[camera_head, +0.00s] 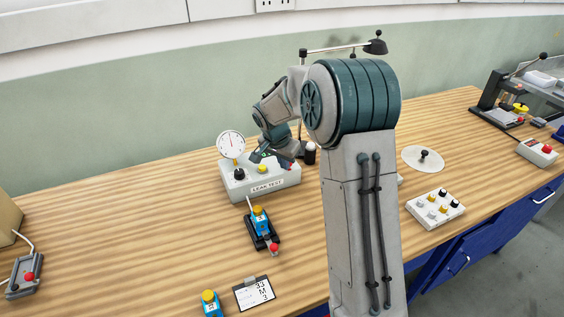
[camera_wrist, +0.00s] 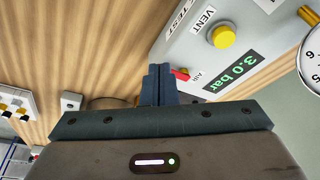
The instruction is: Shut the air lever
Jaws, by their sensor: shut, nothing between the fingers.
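The leak test box (camera_head: 262,188) stands on the bench and carries a round gauge (camera_head: 231,145) and a yellow vent button (camera_head: 262,169). In the wrist view the box's display (camera_wrist: 231,75) reads 3.0 bar, near the yellow button (camera_wrist: 223,36). The small red air lever (camera_wrist: 181,74) shows beside the AIR label, right against the fingers in the picture and partly hidden by them. I cannot tell whether they touch. My gripper (camera_wrist: 159,85) is shut and empty at the edge of the box. In the head view my gripper (camera_head: 284,160) is over the box's right part.
A blue part with a yellow cap (camera_head: 260,220) sits in a black fixture in front of the box. Another blue part (camera_head: 209,303) and a clipboard (camera_head: 254,293) lie nearer. The left bench is mostly clear.

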